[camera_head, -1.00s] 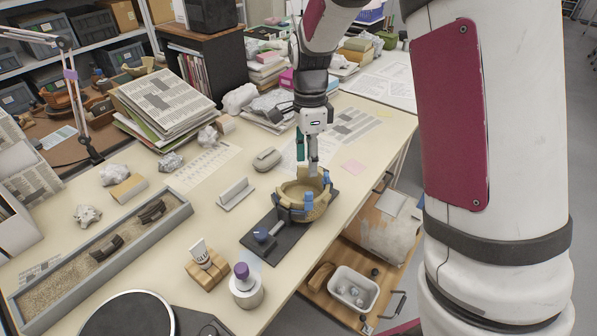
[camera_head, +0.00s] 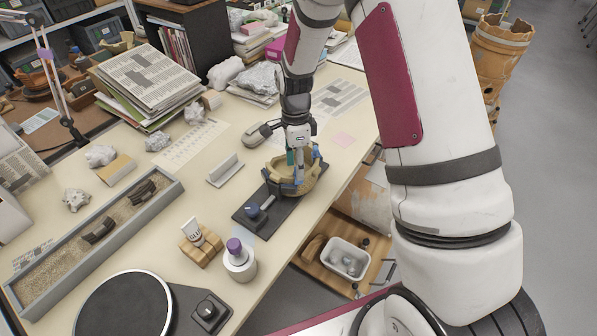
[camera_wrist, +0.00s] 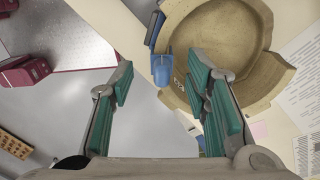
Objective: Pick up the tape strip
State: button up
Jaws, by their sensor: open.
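I cannot make out the tape strip for certain in either view. The tan partial bowl (camera_head: 309,172) sits in a dark stand (camera_head: 257,213) near the table's front edge, with blue clamps on its rim. My gripper (camera_head: 297,176) points down at the bowl and hides part of it. A blue clamp (camera_wrist: 162,68) on the rim of the bowl (camera_wrist: 225,40) shows just beyond the fingertips. The right finger overlaps the bowl's edge in that picture; contact cannot be told.
A white angled piece (camera_head: 224,171) and a grey mouse-shaped item (camera_head: 257,134) lie behind the stand. A sand tray (camera_head: 95,240) is at left.

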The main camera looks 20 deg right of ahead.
jog(key=shift+f, duration=1.45)
jog(key=shift+c, duration=0.3)
jog(key=c, duration=0.7)
jog(key=shift+c, duration=0.2)
jog(key=shift+r, duration=0.1)
